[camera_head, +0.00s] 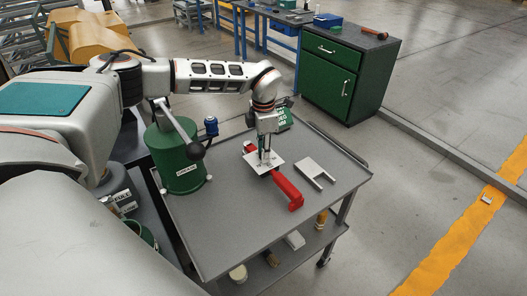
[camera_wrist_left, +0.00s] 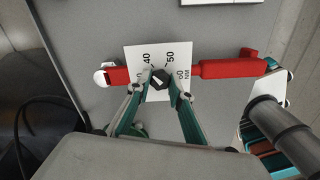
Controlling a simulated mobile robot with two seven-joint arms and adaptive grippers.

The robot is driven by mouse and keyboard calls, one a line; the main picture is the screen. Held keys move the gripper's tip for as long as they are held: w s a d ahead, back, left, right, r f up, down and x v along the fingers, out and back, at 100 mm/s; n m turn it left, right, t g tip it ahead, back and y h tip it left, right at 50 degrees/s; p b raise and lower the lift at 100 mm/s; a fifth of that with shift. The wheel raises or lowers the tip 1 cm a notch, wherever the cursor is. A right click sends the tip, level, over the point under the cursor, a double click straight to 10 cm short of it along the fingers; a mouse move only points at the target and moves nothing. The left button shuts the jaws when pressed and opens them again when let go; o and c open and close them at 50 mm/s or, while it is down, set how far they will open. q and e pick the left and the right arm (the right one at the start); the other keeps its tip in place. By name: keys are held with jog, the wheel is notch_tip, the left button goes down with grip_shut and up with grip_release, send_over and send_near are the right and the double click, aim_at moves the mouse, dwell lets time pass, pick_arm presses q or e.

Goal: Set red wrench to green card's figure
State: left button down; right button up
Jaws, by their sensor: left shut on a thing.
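The red torque wrench (camera_head: 288,188) lies on the grey cart top, its handle toward the front right. A white dial plate (camera_head: 254,159) with figures 40, 50 and 60 sits across it; the plate also shows in the left wrist view (camera_wrist_left: 146,54). My left gripper (camera_head: 266,160) points down over the plate. In the left wrist view its fingertips (camera_wrist_left: 160,82) are shut on the dark knob (camera_wrist_left: 160,77) at the plate's middle. The knob's exact setting is hard to read. The green card (camera_head: 284,118) stands behind the gripper, partly hidden; its figure is too small to read.
A pale open-ended metal frame (camera_head: 315,173) lies right of the wrench. A green drum (camera_head: 177,165) with a blue fitting (camera_head: 211,126) stands at the cart's left. The cart top's front is clear. A green cabinet (camera_head: 340,75) stands beyond the cart.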

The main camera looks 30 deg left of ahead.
pick_arm(q)
jog(key=shift+m, duration=0.8)
jog(key=c, duration=1.8)
grip_release()
jog(key=shift+r, duration=0.1)
notch_tip(320, 180, up, 12)
jog(key=shift+f, duration=0.1)
